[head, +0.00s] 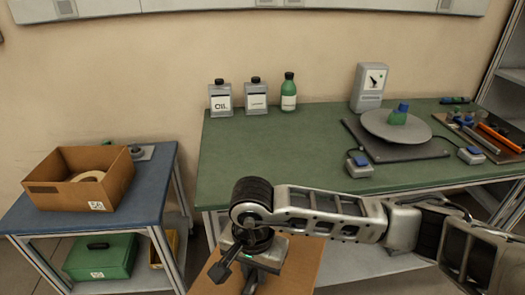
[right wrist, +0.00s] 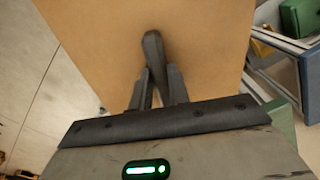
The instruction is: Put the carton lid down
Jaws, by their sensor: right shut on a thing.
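The carton lid is a flat brown board (head: 303,268) at the bottom of the head view, below my right gripper. It fills much of the right wrist view (right wrist: 100,40). My right gripper (head: 238,272) is shut on the dark upright handle of the lid (right wrist: 153,55), and both fingers touch it in the right wrist view (right wrist: 156,85). The lid is in front of the green bench, and I cannot tell whether anything supports it. The open carton (head: 75,190) stands on the blue cart with a pale tape reel (head: 90,176) inside. My left gripper is not in view.
The blue cart (head: 150,185) has a green case (head: 100,262) on its lower shelf. The green bench (head: 270,165) holds bottles, a dial scale (head: 369,88), a round turntable (head: 375,125) and tools at the right. Bare floor (right wrist: 30,90) shows beside the lid.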

